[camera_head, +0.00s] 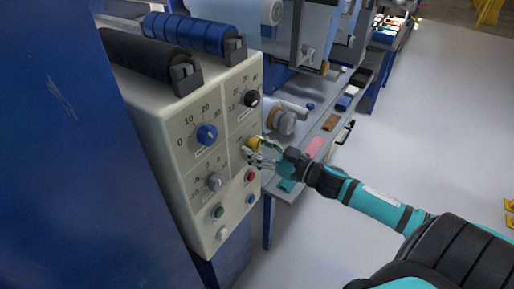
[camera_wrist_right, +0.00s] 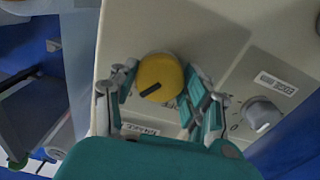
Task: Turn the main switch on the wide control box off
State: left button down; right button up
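The wide control box (camera_head: 172,130) is cream-coloured and stands on the left in the head view. Its main switch seems to be the yellow round knob (camera_head: 254,142), which shows large in the wrist view (camera_wrist_right: 165,72) with a slanted black bar on its face. My right gripper (camera_head: 258,152) is at the box's front panel, with its fingers on either side of the yellow knob. In the wrist view the fingers (camera_wrist_right: 158,82) stand apart with the knob between them; firm contact does not show. My left gripper is not in view.
A blue dial (camera_head: 207,134), a black dial (camera_head: 252,98) and a grey dial (camera_head: 215,182) sit around the knob. Red, green, blue and white buttons are below. Rollers (camera_head: 190,33) lie on top of the box.

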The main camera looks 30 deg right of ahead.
jog(key=c, duration=0.5)
jog(key=shift+c, duration=0.2)
jog(key=shift+n, duration=0.4)
jog(key=shift+r+n+p, duration=0.1)
jog(key=shift+n+p, duration=0.65)
jog(key=shift+n, duration=0.25)
jog(key=n+p, duration=0.1)
jog(key=n, duration=0.1)
jog(key=shift+n, duration=0.4)
jog(key=n, duration=0.4)
jog(key=shift+p, duration=0.3)
jog(key=shift+n, duration=2.1)
